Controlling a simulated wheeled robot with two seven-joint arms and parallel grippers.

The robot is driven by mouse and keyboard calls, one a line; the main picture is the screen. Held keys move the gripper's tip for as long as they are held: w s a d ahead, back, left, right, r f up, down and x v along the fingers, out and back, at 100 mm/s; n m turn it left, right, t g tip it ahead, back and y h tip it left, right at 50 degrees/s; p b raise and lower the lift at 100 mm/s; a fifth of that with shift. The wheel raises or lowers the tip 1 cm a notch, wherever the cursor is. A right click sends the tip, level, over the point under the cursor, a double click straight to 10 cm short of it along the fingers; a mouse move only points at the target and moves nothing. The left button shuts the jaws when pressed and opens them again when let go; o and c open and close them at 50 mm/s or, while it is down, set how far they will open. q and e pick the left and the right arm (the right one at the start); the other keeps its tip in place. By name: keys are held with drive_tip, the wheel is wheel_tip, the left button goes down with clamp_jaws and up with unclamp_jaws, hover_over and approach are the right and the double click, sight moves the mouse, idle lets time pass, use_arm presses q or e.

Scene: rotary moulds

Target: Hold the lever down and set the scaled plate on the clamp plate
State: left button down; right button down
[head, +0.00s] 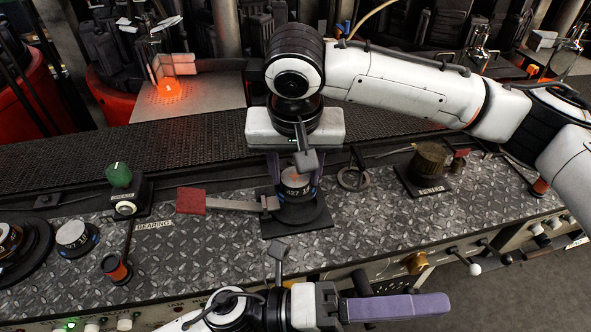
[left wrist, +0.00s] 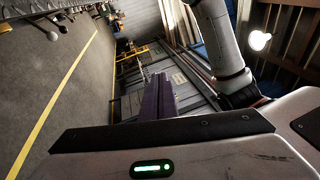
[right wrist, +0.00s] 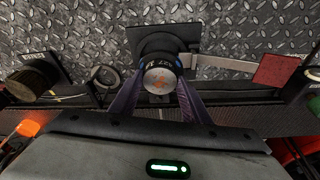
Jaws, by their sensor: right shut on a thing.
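The scaled plate appears to be the short dark cylinder with a pale top, white lettering and blue marks (head: 296,182); it also shows in the right wrist view (right wrist: 160,78). My right gripper (head: 293,172) points down and is shut on its sides. It is over the round part of the dark clamp plate (head: 318,219); I cannot tell whether it rests there. The lever (head: 236,203), a flat metal bar with a red pad, sticks out left from the clamp plate. My left gripper (head: 440,304) is at the bottom, fingers together and empty, pointing right, away from the lever.
A similar lettered cylinder (head: 75,237) stands at the left. A green knob (head: 119,174) and an orange-black knob (head: 116,268) stand nearer the lever. A brownish cylinder (head: 431,161) and a ring (head: 353,178) are to the right. A glowing orange piece (head: 170,88) lies behind.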

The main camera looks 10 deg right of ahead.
drive_tip(key=shift+r, duration=0.1)
use_arm(q)
drive_tip(key=s+a+r+m+g+y, duration=0.1)
drive_tip(key=a+r+m+g, duration=0.1)
drive_tip(key=r+m+g, duration=0.35)
drive_tip(key=a+r+m+g+y, duration=0.2)
drive_tip(key=a+r, duration=0.1)
drive_tip(key=r, duration=0.5)
drive_tip(key=s+a+r+m+g+y, duration=0.1)
drive_tip(key=a+r+m+g, duration=0.2)
drive_tip(key=r, duration=0.4)
drive_tip(key=w+a+r+n, duration=0.7)
drive_tip(key=w+a+r, duration=0.1)
drive_tip(key=w, duration=0.3)
drive_tip(key=m+t+y, duration=0.4)
drive_tip(key=t+y, duration=1.2)
approach(192, 199)
drive_tip(key=shift+w+a+g, duration=0.15)
drive_tip(key=shift+g, duration=0.1)
drive_tip(key=shift+f, duration=2.85)
